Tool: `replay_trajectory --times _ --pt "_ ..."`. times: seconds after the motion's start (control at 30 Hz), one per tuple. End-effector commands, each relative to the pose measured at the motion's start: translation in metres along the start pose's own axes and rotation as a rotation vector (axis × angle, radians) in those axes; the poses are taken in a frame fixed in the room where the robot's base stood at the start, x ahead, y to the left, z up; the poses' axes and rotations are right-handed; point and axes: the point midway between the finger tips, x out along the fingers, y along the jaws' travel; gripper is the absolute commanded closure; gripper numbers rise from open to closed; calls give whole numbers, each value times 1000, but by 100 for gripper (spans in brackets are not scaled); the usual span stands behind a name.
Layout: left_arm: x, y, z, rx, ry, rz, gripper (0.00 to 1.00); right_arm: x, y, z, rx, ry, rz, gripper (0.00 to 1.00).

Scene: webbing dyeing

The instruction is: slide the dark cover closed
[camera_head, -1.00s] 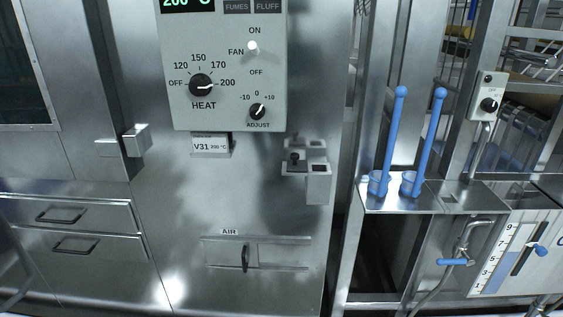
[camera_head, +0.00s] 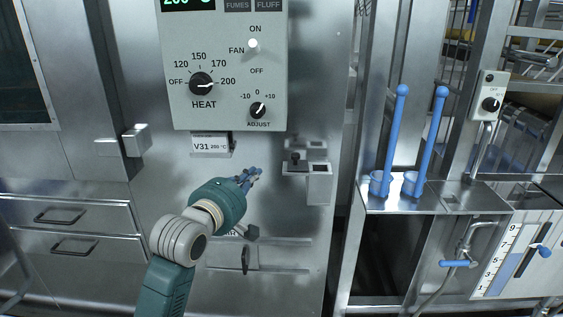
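Under the AIR label, low on the steel front, a sliding cover (camera_head: 223,257) with a black upright handle (camera_head: 245,260) sits between two horizontal rails. It is at the left part of the rails, and the stretch to the right of it is plain steel. My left gripper (camera_head: 257,174) is in front of the steel panel, above the cover and apart from it, pointing up and right. Its fingers are small and seen from behind, so I cannot tell how far they are spread. My arm partly hides the AIR label. My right gripper is not in view.
A control box (camera_head: 222,70) with knobs is above. A small steel block with a black knob (camera_head: 296,158) juts out right of my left gripper. A bracket (camera_head: 136,140) and drawers (camera_head: 70,228) are at left. Blue-handled levers (camera_head: 395,140) stand at right.

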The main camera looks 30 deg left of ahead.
Motion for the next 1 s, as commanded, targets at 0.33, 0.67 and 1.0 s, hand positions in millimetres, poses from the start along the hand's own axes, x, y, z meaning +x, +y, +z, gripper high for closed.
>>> replay_trajectory --times 0.33,0.67,1.0 --pt "3 1 0 0 0 1 100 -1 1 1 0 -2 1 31" --pt "56 2 -1 4 1 -1 100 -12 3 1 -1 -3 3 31" --pt "115 2 15 1 -2 0 100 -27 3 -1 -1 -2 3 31"
